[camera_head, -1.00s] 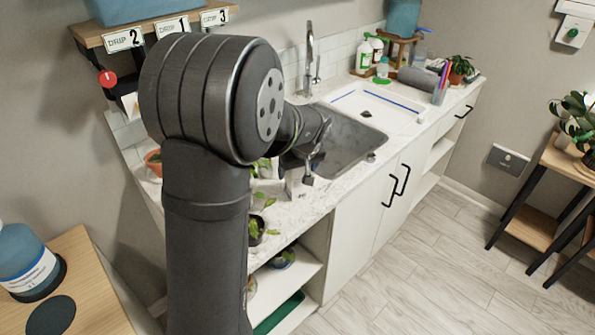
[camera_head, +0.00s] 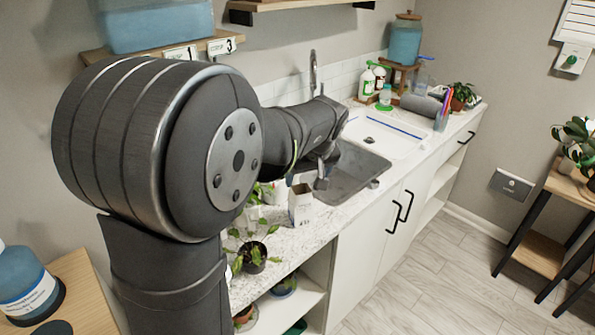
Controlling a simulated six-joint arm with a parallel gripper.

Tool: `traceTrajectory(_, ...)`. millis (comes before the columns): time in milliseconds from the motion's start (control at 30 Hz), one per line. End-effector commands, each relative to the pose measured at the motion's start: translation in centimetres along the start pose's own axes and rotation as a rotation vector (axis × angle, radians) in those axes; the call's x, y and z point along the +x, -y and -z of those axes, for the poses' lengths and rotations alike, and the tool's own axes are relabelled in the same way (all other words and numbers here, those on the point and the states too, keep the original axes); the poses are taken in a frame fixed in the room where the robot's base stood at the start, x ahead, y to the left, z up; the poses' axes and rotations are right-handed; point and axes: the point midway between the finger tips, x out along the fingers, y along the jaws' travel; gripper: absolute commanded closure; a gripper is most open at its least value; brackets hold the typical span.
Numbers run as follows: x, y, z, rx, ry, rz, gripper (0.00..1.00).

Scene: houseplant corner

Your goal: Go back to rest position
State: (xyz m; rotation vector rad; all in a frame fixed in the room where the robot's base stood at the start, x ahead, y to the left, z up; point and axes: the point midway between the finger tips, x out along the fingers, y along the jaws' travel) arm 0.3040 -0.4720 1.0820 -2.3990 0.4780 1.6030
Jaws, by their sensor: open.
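My arm bends over the counter from the left, its forearm pointing toward the sink. My gripper (camera_head: 321,180) hangs low at the near edge of the sink (camera_head: 357,175), partly hidden by my own forearm. It is small in the picture; it looks open and holds nothing that I can see. A small white box (camera_head: 300,204) stands on the counter (camera_head: 292,245) just left of and nearer than the gripper; I cannot tell whether they touch.
A potted plant (camera_head: 252,256) stands at the counter's front edge, with white pots (camera_head: 273,192) behind. A faucet (camera_head: 314,75) rises behind the sink. Bottles (camera_head: 367,80) stand farther right. A shelf with a blue tank (camera_head: 160,25) hangs upper left. The floor (camera_head: 440,270) is clear.

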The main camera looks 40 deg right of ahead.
Motion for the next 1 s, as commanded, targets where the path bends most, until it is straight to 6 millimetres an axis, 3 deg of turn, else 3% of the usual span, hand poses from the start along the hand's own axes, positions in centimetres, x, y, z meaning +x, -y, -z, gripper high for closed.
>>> traceTrajectory(267,2.6,0.0,0.0,0.000,0.002,0.002,0.22)
traceTrajectory(767,12.5,0.1,-0.1,0.001,0.002,0.002,0.22)
traceTrajectory(1000,9.4,0.0,1.1,0.000,-0.002,-0.001,0.22)
